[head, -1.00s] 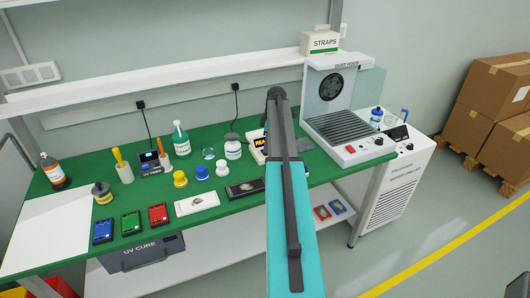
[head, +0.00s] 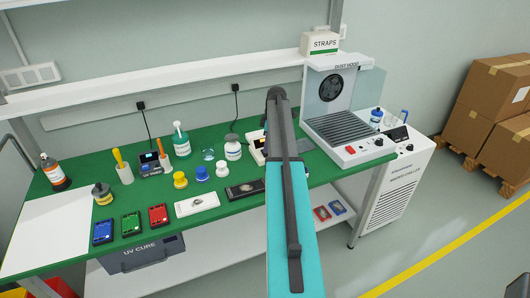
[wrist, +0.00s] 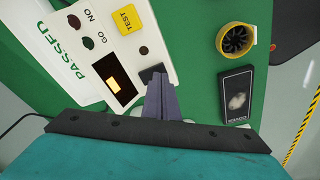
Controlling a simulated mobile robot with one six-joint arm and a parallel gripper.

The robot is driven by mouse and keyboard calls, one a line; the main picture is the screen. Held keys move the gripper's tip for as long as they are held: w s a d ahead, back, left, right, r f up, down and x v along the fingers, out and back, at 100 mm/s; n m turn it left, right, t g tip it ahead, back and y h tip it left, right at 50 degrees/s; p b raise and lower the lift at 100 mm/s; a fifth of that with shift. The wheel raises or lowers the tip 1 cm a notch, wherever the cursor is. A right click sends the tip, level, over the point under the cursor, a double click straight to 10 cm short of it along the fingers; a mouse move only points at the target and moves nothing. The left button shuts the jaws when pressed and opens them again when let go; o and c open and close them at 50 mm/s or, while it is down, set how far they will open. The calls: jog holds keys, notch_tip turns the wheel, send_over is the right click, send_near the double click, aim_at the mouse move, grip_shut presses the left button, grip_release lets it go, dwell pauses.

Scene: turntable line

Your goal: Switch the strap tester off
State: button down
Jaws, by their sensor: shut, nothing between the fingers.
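The strap tester is a white box, mostly hidden behind my arm in the head view, with its left edge (head: 257,150) showing. In the wrist view its white panel (wrist: 75,20) fills the upper left. It carries a yellow TEST button (wrist: 127,19), a red lamp and a dark green lamp marked NO and GO, and a black-framed window (wrist: 113,85) with an amber glow. A small dark square part (wrist: 152,74) sits at the panel's lower edge. My gripper (wrist: 157,84) is shut and empty, its tips over or against this part; contact cannot be told.
A yellow-rimmed round container (wrist: 235,40) and a black flat case (wrist: 237,95) lie right of the tester in the wrist view. The dust hood (head: 345,150) stands right of my arm. Bottles, caps and coloured boxes crowd the green bench (head: 255,215) to the left.

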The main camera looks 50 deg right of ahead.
jog(key=shift+r+p, duration=1.2)
jog(key=shift+r, duration=1.8)
